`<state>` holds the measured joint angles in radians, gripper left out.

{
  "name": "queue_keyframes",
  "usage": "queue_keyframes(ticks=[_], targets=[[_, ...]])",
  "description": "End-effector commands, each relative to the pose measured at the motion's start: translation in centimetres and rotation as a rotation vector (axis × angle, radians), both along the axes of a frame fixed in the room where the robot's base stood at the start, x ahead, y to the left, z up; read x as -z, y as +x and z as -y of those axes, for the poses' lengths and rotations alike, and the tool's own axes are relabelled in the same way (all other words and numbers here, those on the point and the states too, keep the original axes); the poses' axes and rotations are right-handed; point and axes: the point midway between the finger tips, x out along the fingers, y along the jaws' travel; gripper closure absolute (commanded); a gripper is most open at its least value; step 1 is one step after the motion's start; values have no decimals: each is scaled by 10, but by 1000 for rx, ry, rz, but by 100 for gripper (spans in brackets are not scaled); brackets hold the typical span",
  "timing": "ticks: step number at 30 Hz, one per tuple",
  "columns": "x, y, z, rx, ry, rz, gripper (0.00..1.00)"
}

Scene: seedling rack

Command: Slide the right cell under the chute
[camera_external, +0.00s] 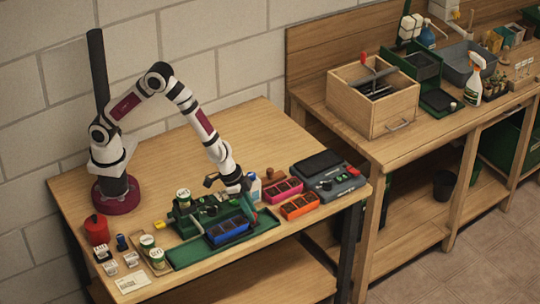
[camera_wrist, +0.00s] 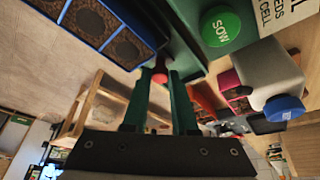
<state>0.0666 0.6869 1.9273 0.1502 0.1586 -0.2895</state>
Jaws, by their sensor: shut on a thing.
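A blue seedling tray (camera_external: 229,236) with soil-filled cells sits at the front of the green seeding machine (camera_external: 187,219). The tray also shows at the top left of the wrist view (camera_wrist: 118,67), with its cells in a row. My gripper (camera_external: 246,205) is at the right end of the tray. In the wrist view its green fingers (camera_wrist: 158,82) are shut on a small red knob (camera_wrist: 160,74) beside the tray's end. A green SOW button (camera_wrist: 220,27) is on the machine to the right of the fingers. I cannot make out the chute or which cell is under it.
The green base mat (camera_external: 188,256) lies under the tray. A pink tray (camera_external: 283,196) and an orange tray (camera_external: 300,212) stand to the right, before a dark device (camera_external: 335,187). A blue-capped white bottle (camera_wrist: 272,85) is close to the gripper. Small pots (camera_external: 156,258) are at the left.

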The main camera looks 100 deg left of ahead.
Motion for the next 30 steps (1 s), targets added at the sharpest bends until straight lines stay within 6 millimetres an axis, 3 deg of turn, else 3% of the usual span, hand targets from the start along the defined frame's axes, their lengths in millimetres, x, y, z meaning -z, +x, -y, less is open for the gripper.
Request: queue_keyframes(ticks=[1,2,4,12,16,30], targets=[[-1,0,-1,-1,1,0,100],[0,0,-1,-1,1,1,72],[0,0,-1,0,1,0,61],[-1,0,0,0,0,1,61],[-11,-3,0,0,0,2,61],[-129,-52,0,0,0,5,61]])
